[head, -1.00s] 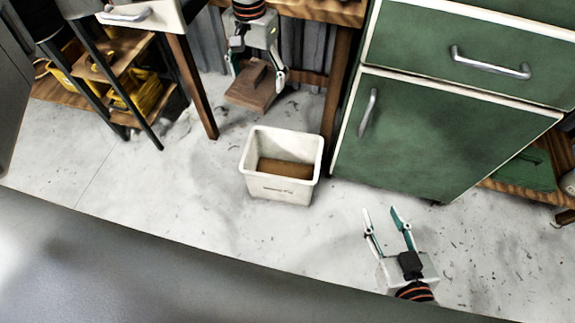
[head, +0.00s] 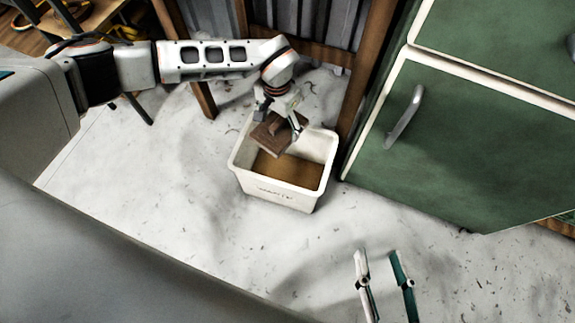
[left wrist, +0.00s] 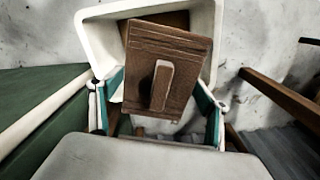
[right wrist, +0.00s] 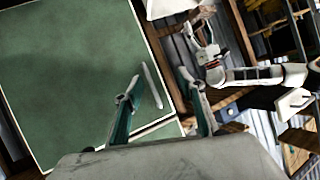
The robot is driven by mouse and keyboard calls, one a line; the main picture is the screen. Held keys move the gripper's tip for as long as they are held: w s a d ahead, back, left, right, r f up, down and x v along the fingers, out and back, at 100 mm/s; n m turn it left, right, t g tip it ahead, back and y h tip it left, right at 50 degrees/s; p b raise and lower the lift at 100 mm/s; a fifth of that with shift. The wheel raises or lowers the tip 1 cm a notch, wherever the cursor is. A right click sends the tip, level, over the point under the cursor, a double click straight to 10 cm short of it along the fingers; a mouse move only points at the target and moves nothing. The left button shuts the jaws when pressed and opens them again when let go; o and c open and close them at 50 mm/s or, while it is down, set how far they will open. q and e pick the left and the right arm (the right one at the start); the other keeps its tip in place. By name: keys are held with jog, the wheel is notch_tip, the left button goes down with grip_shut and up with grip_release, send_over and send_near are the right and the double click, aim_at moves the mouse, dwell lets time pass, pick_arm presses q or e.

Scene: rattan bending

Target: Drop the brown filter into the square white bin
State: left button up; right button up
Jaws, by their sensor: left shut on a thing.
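The brown filter (head: 272,134) is a flat square block with a raised handle. It is in my left gripper (head: 279,112), over the back left part of the bin's opening. In the left wrist view the filter (left wrist: 185,60) sits between the two fingers (left wrist: 160,108), with the bin behind it. The square white bin (head: 275,192) stands upright on the floor, its inside bottom brown. The bin's rim also shows in the left wrist view (left wrist: 92,22). My right gripper (head: 385,285) is open and empty, low in the head view; it also shows in the right wrist view (right wrist: 160,108).
A green cabinet (head: 460,140) with a metal handle stands right of the bin. A wooden table leg (head: 368,65) rises behind the bin. A wooden shelf is at the upper left. The floor (head: 150,210) in front and to the left is clear.

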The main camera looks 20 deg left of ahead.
pick_arm(q)
jog(key=f, duration=0.1)
jog(key=f+b, duration=0.1)
jog(key=f, duration=0.1)
jog(key=f+b, duration=0.1)
jog(key=shift+s+f, duration=0.25)
jog(key=shift+w+f+b, duration=0.25)
jog(key=shift+f+b, duration=0.2)
jog(key=shift+f, duration=0.05)
pick_arm(e)
jog(key=a+m, duration=0.1)
jog(key=s+a+m, duration=0.1)
jog(key=a+m, duration=0.1)
jog(key=shift+s+a+f+m+y, duration=0.2)
jog(key=shift+a+f+m+y, duration=0.1)
jog(key=shift+f, duration=0.1)
pick_arm(q)
jog(key=o, duration=1.3)
notch_tip(320, 180, up, 12)
jog(key=shift+s, duration=0.1)
